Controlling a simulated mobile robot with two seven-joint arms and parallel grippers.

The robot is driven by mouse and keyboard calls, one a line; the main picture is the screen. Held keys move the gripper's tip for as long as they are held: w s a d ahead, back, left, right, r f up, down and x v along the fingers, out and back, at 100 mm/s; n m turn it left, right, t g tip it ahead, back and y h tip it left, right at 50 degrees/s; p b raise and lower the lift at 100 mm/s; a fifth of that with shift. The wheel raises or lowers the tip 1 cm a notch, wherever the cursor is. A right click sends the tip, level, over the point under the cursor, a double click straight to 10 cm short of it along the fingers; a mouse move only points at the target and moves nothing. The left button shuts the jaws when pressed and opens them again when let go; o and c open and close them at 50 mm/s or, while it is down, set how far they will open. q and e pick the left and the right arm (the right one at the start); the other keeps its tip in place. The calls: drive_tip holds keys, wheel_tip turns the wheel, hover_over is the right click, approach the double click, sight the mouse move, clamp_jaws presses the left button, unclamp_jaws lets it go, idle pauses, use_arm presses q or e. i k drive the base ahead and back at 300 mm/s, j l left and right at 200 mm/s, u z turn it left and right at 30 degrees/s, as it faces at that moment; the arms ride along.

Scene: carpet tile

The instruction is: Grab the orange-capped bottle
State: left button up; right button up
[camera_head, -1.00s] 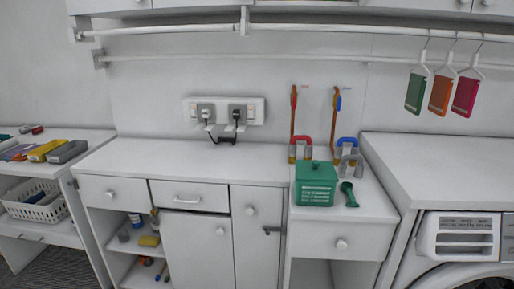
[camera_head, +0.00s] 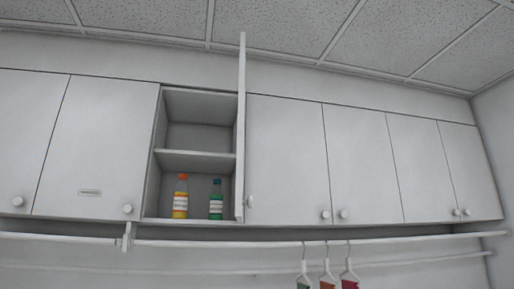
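The orange-capped bottle (camera_head: 180,197) stands upright on the bottom shelf of an open wall cabinet (camera_head: 197,159). It has a white label and a yellow-orange lower part. A bottle with a dark cap and green contents (camera_head: 216,200) stands to its right, a small gap apart. Neither of my grippers shows in the head view.
The open cabinet door (camera_head: 241,130) stands out toward me on the cabinet's right side. Closed cabinet doors (camera_head: 95,145) flank it. A white rail (camera_head: 200,243) runs below, with several hangers (camera_head: 327,268) at the right. The cabinet's middle shelf (camera_head: 197,153) is empty.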

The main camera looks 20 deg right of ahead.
sight(180, 208)
drive_tip(key=l+z, duration=0.15)
drive_tip(key=l, duration=0.75)
drive_tip(key=i+j+u, duration=0.1)
drive_tip(key=j, duration=0.3)
drive_tip(key=i+j+u, duration=0.1)
drive_tip(key=j, duration=0.3)
drive_tip(key=i+j, duration=0.25)
drive_tip(key=j, duration=0.15)
drive_tip(key=i+j+u, duration=0.15)
drive_tip(key=j, duration=0.2)
drive_tip(key=i+j+u, duration=0.1)
drive_tip(key=j, duration=0.3)
drive_tip(key=i, duration=0.1)
